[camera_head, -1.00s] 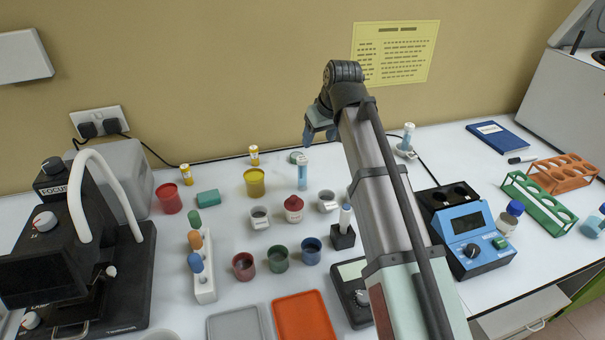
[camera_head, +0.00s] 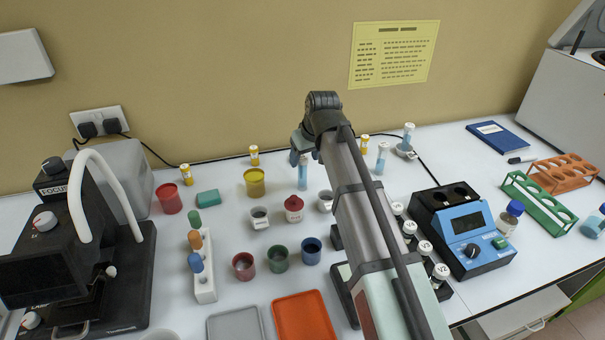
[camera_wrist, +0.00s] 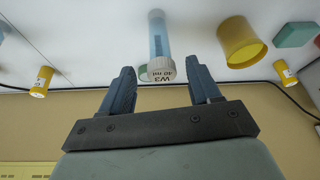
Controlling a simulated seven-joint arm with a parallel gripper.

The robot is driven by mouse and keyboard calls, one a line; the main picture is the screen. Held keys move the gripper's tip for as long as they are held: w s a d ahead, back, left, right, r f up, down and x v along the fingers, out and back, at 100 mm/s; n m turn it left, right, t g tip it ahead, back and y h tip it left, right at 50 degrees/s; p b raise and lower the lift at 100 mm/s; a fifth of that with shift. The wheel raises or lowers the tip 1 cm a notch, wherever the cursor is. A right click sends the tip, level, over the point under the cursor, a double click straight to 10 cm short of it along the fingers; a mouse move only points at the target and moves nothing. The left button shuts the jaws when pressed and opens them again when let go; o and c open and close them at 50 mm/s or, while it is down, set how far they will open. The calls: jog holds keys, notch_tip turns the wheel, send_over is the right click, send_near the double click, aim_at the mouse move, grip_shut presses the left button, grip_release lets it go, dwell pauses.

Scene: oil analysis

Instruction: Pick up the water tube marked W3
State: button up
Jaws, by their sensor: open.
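The W3 tube (camera_head: 303,177) is a clear tube with pale blue liquid, standing upright near the back of the table. In the wrist view, the W3 tube (camera_wrist: 159,42) shows its white cap facing me, with the W3 mark readable. My gripper (camera_head: 300,158) is right over the tube's top in the head view, hiding its cap. In the wrist view, the open fingers of my gripper (camera_wrist: 160,72) lie on either side of the cap, with a gap on each side.
Two more blue-liquid tubes, one nearer (camera_head: 382,158) and one farther (camera_head: 408,135), stand to the right. My arm hides part of the table's middle.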

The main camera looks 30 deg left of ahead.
aim_at(302, 166)
jog(key=shift+x, duration=2.6)
jog(key=shift+s, duration=0.15)
jog(key=shift+c, duration=0.3)
jog(key=shift+d, duration=0.1)
jog(key=c, duration=0.9)
